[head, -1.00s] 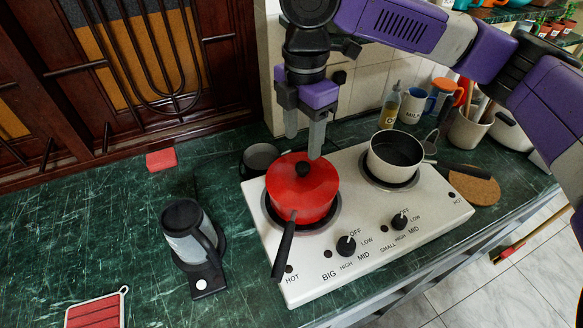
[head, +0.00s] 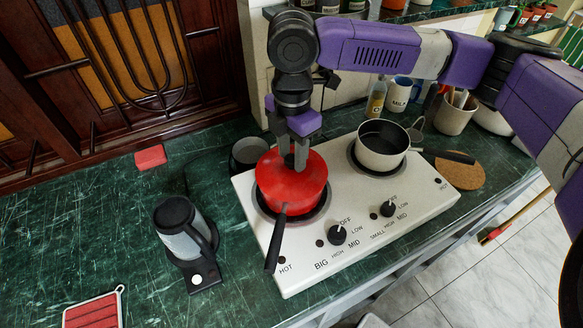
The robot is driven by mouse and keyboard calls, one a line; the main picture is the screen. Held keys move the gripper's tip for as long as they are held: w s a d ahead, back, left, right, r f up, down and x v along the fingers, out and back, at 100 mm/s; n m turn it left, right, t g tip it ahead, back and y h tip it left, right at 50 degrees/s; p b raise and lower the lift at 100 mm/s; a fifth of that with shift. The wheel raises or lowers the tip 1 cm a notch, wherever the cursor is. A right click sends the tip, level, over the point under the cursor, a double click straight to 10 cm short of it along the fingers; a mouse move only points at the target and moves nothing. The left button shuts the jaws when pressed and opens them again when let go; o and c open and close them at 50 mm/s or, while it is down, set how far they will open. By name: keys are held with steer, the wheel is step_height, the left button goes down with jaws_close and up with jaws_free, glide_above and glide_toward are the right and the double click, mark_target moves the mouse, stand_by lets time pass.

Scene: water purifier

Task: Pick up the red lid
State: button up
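The red lid (head: 306,181) sits on the red pot (head: 295,202) on the left burner of the stove. Its dark knob is hidden by my fingers. My gripper (head: 295,165) points down at the middle of the lid, with its grey fingers close together around where the knob is. It appears shut on the knob. The lid still rests on the pot, with no gap visible between them. The pot's black handle (head: 275,240) points toward the front edge of the stove.
An open white pot (head: 381,163) stands on the right burner of the white stove (head: 300,271). A grey-black kettle (head: 184,235) is to the left, and a dark cup (head: 249,155) is behind the red pot. Mugs (head: 397,94) and a bottle stand at the back right.

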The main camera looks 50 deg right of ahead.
mark_target(292, 158)
jaws_close()
step_height(292, 158, up, 20)
steer(key=shift+b, duration=0.45)
